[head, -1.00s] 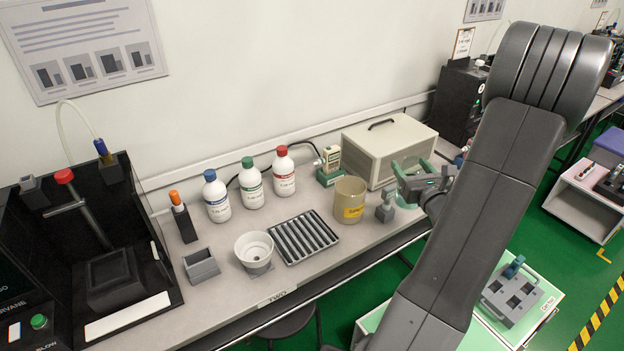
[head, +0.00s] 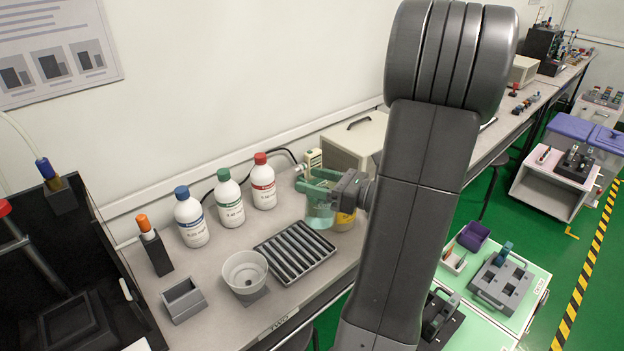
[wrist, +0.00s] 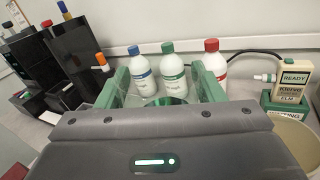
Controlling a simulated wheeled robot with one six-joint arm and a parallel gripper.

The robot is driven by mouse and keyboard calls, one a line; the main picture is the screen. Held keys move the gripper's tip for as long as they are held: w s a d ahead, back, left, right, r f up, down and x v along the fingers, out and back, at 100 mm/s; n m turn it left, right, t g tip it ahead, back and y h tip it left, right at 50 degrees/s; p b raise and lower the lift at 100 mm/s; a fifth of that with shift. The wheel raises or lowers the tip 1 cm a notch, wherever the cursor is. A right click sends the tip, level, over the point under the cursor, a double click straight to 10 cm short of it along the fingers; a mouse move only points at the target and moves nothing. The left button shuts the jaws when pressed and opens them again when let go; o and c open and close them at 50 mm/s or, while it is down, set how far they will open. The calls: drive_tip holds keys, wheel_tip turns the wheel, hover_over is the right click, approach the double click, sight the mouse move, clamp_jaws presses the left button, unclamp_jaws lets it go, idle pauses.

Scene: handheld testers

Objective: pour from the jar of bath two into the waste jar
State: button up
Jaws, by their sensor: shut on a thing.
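My gripper (head: 316,187) has green fingers closed around a clear jar (head: 320,216) holding pale teal liquid. The jar looks close to upright and is held above the bench. In the wrist view the fingers stand on either side of the jar (wrist: 160,100), whose lower part is hidden by my gripper body.
Bottles with blue (head: 191,218), green (head: 229,199) and red (head: 264,182) caps stand along the wall. A ribbed black tray (head: 294,252) and a white cup (head: 245,274) lie in front.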

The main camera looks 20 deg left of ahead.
drive_tip(key=w+d+f+m+p, duration=0.1)
drive_tip(key=w+f+m+p, duration=0.2)
drive_tip(key=w+m, duration=0.4)
drive_tip(key=shift+m+p, duration=0.4)
drive_tip(key=shift+p, duration=0.3)
drive_tip(key=shift+w+d+f+m+p, duration=0.15)
drive_tip(key=shift+f+m+p, duration=0.65)
drive_tip(key=shift+f+p, duration=0.25)
idle(1.5)
drive_tip(key=shift+f+m+p, duration=0.25)
drive_tip(key=shift+m+p, duration=0.15)
drive_tip(key=shift+p, duration=0.2)
idle(0.4)
drive_tip(key=shift+w+m+p, duration=0.25)
drive_tip(key=shift+m+p, duration=0.55)
drive_tip(key=shift+p, duration=0.65)
idle(1.6)
